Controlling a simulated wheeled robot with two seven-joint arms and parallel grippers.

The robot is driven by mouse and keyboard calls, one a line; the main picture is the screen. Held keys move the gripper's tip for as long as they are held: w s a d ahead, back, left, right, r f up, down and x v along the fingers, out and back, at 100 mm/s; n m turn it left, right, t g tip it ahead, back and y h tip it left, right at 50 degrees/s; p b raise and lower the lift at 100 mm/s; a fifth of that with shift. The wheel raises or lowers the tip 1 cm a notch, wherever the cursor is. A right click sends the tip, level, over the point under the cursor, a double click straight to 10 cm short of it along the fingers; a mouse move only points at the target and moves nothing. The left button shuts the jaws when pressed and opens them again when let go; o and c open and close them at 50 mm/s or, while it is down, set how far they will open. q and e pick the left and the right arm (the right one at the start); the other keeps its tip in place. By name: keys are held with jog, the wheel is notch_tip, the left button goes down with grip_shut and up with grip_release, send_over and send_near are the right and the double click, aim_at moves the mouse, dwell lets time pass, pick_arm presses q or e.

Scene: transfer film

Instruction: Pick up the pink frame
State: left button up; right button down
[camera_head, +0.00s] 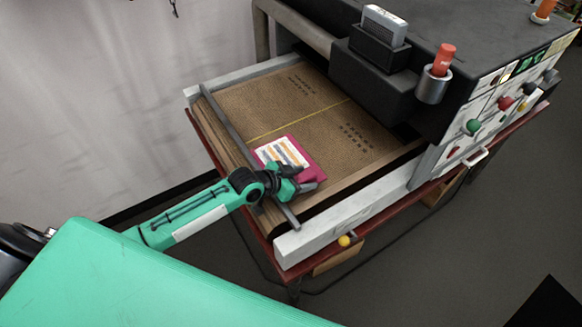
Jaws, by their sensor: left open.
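The pink frame (307,157) lies flat on the brown conveyor bed of the machine, near its front left end. It has a white inner area with orange and grey stripes. My left gripper (313,183) is at the near edge of the frame, its arm reaching in from the left over the metal bar. The gripper is open and covers the frame's near corner. I cannot tell whether its fingers touch the frame. My right gripper is not in view.
The brown bed (290,100) is clear behind the frame. A metal bar (232,130) crosses its left end, and a white rail (345,225) runs along the near side. The black machine housing (465,45) with knobs and an orange-red light (444,60) stands at the right.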

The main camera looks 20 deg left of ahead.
pick_arm(q)
jog(key=shift+c, duration=0.2)
jog(key=c, duration=1.1)
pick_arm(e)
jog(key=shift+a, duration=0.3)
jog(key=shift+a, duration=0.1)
